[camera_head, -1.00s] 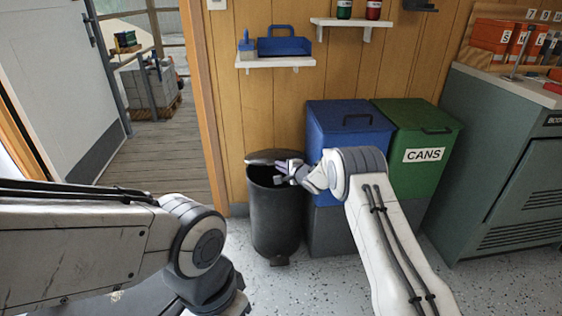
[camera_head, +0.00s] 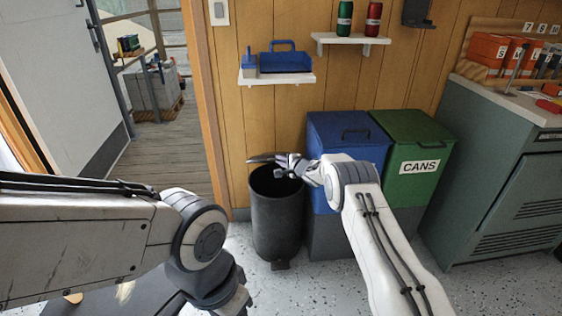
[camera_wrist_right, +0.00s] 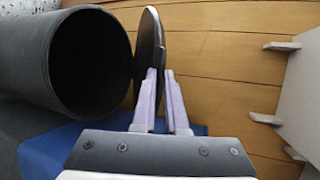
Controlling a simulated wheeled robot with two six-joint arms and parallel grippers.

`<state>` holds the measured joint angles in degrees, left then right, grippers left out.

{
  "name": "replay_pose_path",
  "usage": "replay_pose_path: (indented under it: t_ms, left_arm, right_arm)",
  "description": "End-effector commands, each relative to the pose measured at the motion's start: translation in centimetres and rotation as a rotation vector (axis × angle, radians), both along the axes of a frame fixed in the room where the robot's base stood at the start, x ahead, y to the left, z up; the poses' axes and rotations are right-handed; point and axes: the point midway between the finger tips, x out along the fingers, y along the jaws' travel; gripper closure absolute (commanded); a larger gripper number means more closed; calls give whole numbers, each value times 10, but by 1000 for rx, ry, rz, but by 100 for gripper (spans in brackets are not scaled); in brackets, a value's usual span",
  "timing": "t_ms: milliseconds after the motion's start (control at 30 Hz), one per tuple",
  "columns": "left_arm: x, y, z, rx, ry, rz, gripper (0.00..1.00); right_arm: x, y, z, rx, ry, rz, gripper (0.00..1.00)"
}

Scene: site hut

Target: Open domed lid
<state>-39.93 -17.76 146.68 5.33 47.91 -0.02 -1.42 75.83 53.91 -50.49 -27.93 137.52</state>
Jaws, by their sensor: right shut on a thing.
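The dark round bin (camera_head: 277,220) stands on the floor against the wood wall, its mouth uncovered and dark inside. Its domed lid (camera_head: 262,159) is raised off the mouth and shows nearly edge-on. In the right wrist view the lid (camera_wrist_right: 149,38) stands beside the open bin (camera_wrist_right: 85,60). My right gripper (camera_head: 287,163) is at the lid's edge; in the right wrist view its fingers (camera_wrist_right: 160,78) are closed on that edge. The hinge is hard to make out. My left arm reaches in at lower left, but its gripper is out of view.
A blue bin (camera_head: 345,145) and a green bin marked CANS (camera_head: 415,150) stand to the right, close to my right arm. A shelf (camera_head: 277,77) with a blue tray hangs above. A grey-green cabinet (camera_head: 500,170) is at far right. A doorway opens at left.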

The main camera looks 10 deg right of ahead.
Motion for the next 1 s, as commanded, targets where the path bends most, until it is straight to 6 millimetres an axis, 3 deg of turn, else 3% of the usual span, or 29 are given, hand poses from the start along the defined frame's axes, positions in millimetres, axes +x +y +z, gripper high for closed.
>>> replay_pose_path:
  t_ms: [200,233,300,733,1000]
  left_arm:
    - [0,0,0,0,0,0,50]
    - [0,0,0,0,0,0,50]
    - [0,0,0,0,0,0,50]
    - [0,0,2,0,0,0,50]
    - [0,0,12,0,0,0,50]
  right_arm:
    - [1,-1,1,2,-2,-2,100]
    - [1,-1,1,2,-2,-2,82]
    - [1,-1,1,2,-2,-2,64]
    - [-3,-1,3,2,1,0,64]
    - [-30,-14,15,1,2,-1,64]
